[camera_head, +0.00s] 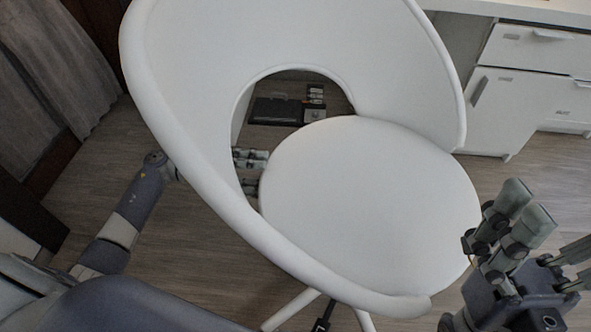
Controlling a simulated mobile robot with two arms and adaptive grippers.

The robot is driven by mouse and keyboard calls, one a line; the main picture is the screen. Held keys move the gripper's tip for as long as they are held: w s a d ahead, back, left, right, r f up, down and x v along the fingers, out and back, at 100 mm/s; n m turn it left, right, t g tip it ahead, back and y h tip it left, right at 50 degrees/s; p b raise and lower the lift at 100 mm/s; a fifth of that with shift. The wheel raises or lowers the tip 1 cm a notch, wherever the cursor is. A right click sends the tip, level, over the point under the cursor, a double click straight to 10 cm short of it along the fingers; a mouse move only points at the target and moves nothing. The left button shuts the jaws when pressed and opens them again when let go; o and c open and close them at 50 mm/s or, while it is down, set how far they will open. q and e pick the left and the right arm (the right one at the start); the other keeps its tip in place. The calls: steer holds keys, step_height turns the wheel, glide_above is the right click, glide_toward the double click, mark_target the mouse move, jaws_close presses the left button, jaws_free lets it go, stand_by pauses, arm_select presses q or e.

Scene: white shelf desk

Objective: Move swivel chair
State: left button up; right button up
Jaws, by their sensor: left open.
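The white swivel chair (365,205) fills the middle of the head view. Its curved backrest (200,75) wraps around the left and top of the round seat and has an opening above the seat. White legs show below it. My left arm comes in from the left and passes behind the backrest. My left gripper (252,171) shows partly through the opening, beside the seat's left edge, with its fingers apart. Contact with the chair cannot be told. My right gripper (553,240) is at the lower right, beside the seat's right edge, open and empty.
A white desk with drawers (530,85) stands at the upper right, behind the chair. Grey curtains (55,75) hang at the upper left. A dark item (276,111) shows through the backrest opening. Wooden floor is bare left of the chair and between chair and desk.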

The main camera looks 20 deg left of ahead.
mark_target(300, 178)
arm_select(q)
steer(key=p+x, duration=0.1)
steer(key=x, duration=0.8)
steer(key=shift+w+d, duration=0.1)
steer(key=shift+d, duration=0.15)
steer(key=c, duration=1.4)
steer(key=shift+f, duration=0.15)
jaws_close()
